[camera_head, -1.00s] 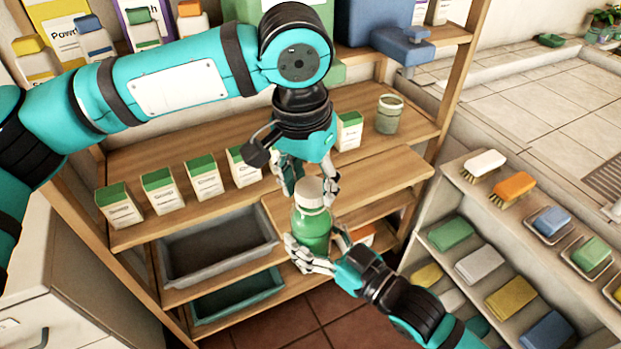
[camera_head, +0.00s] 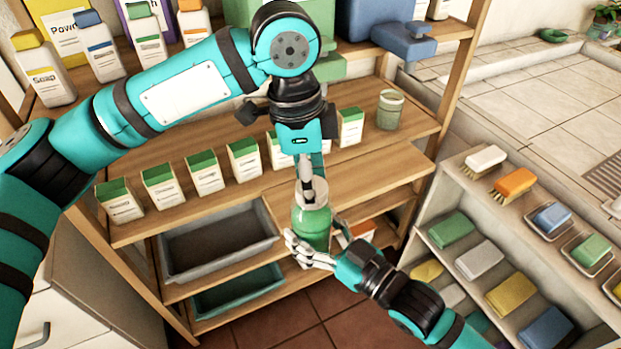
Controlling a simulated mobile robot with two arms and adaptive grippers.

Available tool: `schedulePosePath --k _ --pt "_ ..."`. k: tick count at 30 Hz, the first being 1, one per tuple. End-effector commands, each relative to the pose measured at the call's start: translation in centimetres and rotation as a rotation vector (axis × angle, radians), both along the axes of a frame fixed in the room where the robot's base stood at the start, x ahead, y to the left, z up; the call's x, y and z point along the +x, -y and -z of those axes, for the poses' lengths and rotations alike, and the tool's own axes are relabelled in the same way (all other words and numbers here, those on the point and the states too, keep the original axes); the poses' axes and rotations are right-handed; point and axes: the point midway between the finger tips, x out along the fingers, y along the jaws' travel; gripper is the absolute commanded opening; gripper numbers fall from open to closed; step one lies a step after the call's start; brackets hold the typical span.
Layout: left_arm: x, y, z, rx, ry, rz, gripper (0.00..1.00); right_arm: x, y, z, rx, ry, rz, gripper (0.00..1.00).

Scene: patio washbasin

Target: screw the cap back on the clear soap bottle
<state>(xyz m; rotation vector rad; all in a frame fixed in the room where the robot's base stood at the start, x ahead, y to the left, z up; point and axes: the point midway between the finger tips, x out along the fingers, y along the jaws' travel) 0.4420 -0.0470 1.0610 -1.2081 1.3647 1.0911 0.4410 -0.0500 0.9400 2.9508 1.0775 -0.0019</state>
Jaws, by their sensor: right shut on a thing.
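The soap bottle (camera_head: 311,222) is see-through with green contents and stands upright between my two grippers. Its pale cap (camera_head: 318,192) is at the bottle's mouth, partly hidden by a left finger; I cannot tell how tightly it sits. My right gripper (camera_head: 308,247) comes from the lower right and is shut around the bottle's body. My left gripper (camera_head: 307,178) points down from above at the cap. Its fingers line up one behind the other from here, so whether they grip the cap is hidden.
Behind is a wooden shelf (camera_head: 385,160) with a row of green-topped cartons (camera_head: 203,175) and a green cup (camera_head: 390,110). Grey (camera_head: 262,225) and teal (camera_head: 238,292) trays sit lower left. A rack of brushes and sponges (camera_head: 480,262) stands close on the right.

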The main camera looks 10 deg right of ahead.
Motion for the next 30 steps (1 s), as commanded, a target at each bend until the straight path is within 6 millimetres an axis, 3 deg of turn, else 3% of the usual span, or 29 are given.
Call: schedulePosePath --k 30 --pt "0.34 0.41 0.01 -0.011 0.008 2.319 0.36 -0.03 0.0 -0.11 0.002 0.002 -0.001 0.0"
